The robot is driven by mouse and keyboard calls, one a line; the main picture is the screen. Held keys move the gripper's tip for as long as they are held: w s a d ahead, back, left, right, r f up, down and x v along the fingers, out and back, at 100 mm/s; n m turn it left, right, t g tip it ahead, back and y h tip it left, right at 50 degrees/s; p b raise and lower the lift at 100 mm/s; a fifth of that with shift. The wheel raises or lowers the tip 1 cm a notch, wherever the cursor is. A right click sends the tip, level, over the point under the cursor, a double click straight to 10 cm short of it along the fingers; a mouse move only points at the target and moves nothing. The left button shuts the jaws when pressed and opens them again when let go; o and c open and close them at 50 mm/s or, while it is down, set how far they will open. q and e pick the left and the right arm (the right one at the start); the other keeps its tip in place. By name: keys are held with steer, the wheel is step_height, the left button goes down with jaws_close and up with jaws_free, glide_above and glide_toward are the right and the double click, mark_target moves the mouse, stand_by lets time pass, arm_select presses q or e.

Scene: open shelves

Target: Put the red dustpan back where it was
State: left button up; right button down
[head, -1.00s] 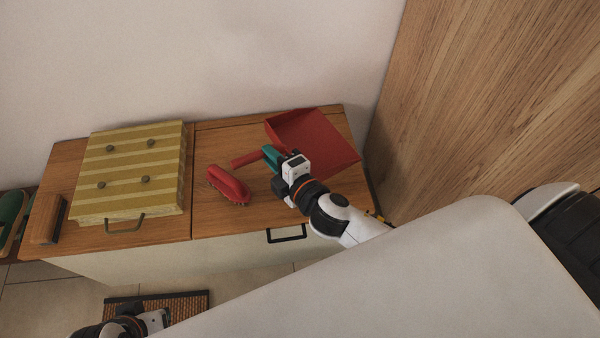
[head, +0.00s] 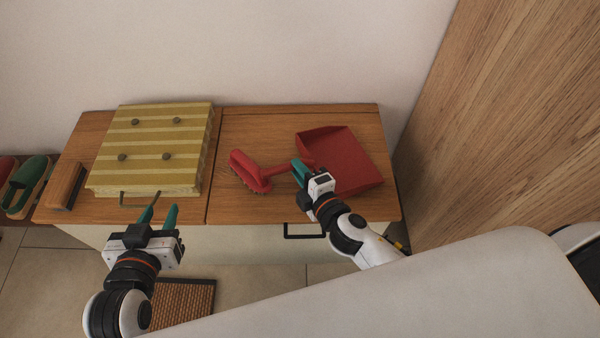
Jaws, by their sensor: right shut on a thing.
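The red dustpan (head: 350,168) is at the right part of the wooden cabinet top, with its handle (head: 276,173) pointing left. My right gripper (head: 300,172) is shut on the handle, close to the pan. I cannot tell whether the pan rests on the top or is slightly above it. A red brush (head: 250,171) lies at the handle's left end; whether they touch is unclear. My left gripper (head: 158,214) is open and empty, in front of the cabinet below the striped box.
A yellow striped box (head: 150,150) with dark knobs stands on the left of the cabinet top (head: 235,205). A wooden panel (head: 465,120) rises at the right. A woven mat (head: 185,300) lies on the floor.

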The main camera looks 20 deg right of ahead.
arm_select(q)
steer(key=shift+w+d+r, duration=0.1)
steer(key=shift+r, duration=0.15)
arm_select(e)
steer(key=shift+f, duration=0.1)
steer(key=shift+f+b, duration=0.35)
steer(key=shift+f, duration=0.1)
steer(key=c, duration=1.3)
jaws_free()
arm_select(q)
steer(key=r, duration=0.1)
steer(key=w+t, duration=0.1)
steer(key=r+t, duration=0.1)
steer(key=shift+w+d+r+h, duration=0.15)
steer(key=shift+d+r+h, duration=0.2)
steer(key=shift+d+h, duration=0.05)
